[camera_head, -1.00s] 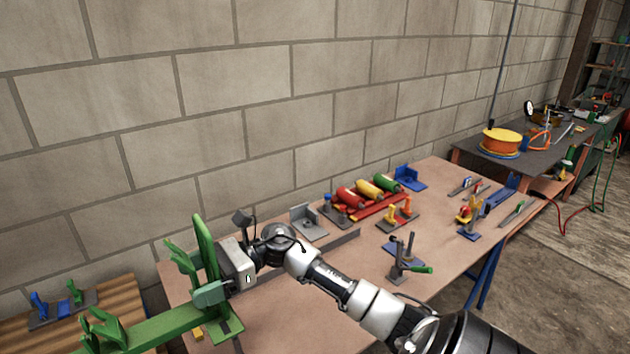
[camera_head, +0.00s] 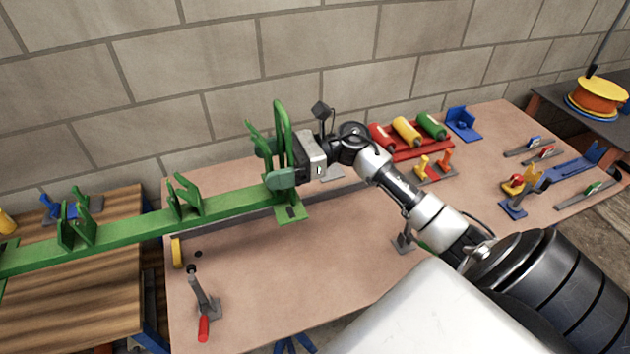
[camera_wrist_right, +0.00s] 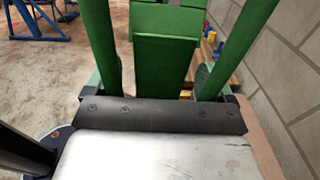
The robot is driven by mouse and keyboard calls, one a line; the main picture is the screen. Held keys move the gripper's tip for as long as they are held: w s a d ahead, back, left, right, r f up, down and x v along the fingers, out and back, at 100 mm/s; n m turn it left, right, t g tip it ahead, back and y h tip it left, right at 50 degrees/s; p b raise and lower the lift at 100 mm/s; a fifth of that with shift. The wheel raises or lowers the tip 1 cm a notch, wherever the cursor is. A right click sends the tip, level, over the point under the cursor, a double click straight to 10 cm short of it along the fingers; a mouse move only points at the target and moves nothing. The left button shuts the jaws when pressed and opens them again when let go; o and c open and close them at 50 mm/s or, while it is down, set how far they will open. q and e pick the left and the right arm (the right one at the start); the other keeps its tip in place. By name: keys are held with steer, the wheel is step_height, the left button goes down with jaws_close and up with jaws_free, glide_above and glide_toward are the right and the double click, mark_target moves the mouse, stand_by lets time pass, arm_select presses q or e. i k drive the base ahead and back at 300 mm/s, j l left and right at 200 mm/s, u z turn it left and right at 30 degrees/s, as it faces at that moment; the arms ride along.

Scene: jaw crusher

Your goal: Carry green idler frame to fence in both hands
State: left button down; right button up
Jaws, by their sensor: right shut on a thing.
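The green idler frame (camera_head: 145,228) is a long beam with upright brackets, reaching from the left picture edge over the wooden table to the tan bench. My right gripper (camera_head: 282,178) is shut on its right end, at the tall uprights. In the right wrist view the green uprights and beam (camera_wrist_right: 165,55) stand just ahead of the gripper (camera_wrist_right: 152,85). A long grey bar (camera_head: 345,168), which looks like the fence, lies along the bench, partly behind the frame. I cannot tell whether the frame touches the bench. Its left end and my left gripper are out of view.
A toggle clamp with a red handle (camera_head: 203,310) stands at the bench's front left, near a yellow block (camera_head: 178,252). Coloured rollers (camera_head: 407,131), a blue bracket (camera_head: 463,122) and small fixtures occupy the right side. The bench's front middle (camera_head: 300,270) is clear. A block wall stands behind.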

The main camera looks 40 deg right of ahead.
mark_target(293, 235)
steer(key=l, duration=1.7)
steer(key=k, duration=0.05)
